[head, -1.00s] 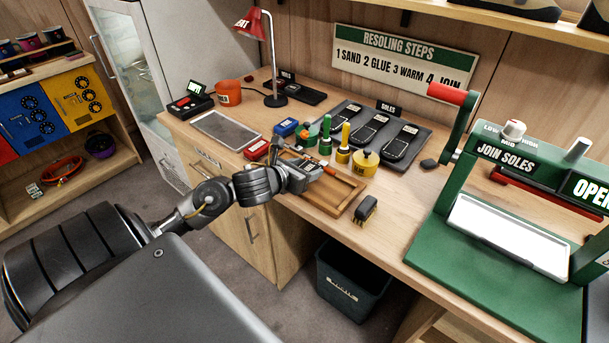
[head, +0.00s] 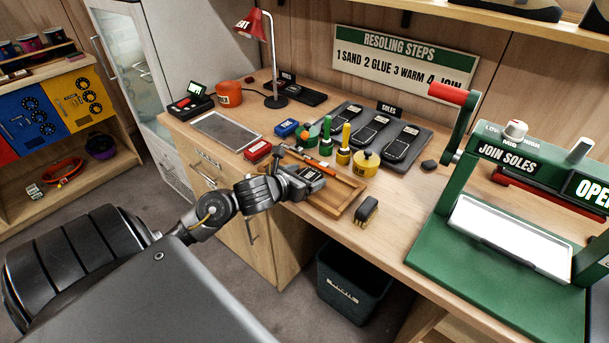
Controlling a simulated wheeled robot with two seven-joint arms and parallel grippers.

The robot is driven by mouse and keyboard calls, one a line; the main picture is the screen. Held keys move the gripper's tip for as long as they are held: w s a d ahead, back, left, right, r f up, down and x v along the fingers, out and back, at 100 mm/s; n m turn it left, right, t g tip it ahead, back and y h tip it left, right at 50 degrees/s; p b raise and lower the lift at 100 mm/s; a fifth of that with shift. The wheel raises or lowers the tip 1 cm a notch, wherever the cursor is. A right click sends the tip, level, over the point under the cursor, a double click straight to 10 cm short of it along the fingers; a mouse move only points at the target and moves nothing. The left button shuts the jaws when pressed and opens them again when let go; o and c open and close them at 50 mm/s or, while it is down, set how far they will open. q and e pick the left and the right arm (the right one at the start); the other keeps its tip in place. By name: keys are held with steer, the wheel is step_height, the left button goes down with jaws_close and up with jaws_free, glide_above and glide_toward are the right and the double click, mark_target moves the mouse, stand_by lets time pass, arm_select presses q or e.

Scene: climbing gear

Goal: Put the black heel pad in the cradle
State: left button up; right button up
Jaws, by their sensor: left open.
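My left gripper (head: 318,176) is open over the wooden tray (head: 347,204) on the workbench, with its tips near the tray's tools; I see nothing held in it. I cannot tell which of these is the black heel pad. No cradle is clearly recognisable. My right gripper is out of view.
The green press (head: 455,240) with a white bed (head: 512,240) fills the right. The soles tray (head: 424,160), yellow pot (head: 366,162), brush (head: 366,209) and red lamp (head: 252,24) stand on the bench. A dark bin (head: 352,285) is below.

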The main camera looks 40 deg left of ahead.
arm_select(q)
steer(key=shift+s+r, duration=0.1)
steer(key=shift+r, duration=0.1)
steer(key=p+v, duration=0.3)
steer(key=v, duration=0.8)
steer(key=shift+s+r+p, duration=0.2)
steer(key=shift+s+p, duration=0.15)
steer(key=shift+d, duration=0.1)
